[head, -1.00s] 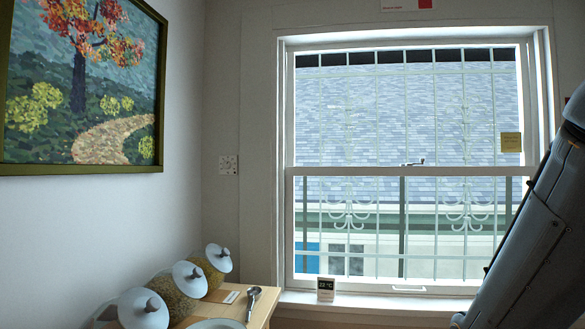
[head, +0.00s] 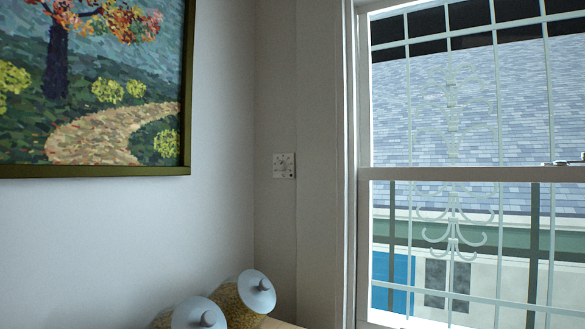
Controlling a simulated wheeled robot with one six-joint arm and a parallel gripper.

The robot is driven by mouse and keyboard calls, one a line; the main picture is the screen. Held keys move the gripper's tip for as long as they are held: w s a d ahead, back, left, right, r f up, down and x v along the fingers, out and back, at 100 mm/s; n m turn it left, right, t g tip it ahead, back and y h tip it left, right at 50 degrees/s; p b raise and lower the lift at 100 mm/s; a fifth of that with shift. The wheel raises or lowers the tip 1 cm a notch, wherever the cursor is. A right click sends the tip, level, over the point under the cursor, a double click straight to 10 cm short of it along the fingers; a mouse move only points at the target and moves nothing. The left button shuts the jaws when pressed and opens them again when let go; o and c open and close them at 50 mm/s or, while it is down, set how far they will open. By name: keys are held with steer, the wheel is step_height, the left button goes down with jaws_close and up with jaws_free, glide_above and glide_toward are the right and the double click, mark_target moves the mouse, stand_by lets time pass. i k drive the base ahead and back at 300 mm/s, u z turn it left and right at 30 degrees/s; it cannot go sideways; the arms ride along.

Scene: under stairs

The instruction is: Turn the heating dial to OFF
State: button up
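A small white square plate (head: 284,166) with a round dial on it is fixed to the wall in the corner, left of the window, in the head view. It looks like the heating dial. It is too small to read its marks or tell where its pointer stands. My gripper is not in view.
A barred sash window (head: 455,180) fills the right side. A framed painting (head: 90,85) hangs on the left wall. The wall around the dial is clear.

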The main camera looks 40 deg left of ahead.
mark_target(280, 166)
steer(key=u, duration=0.45)
steer(key=i, duration=0.85)
steer(key=u, duration=0.75)
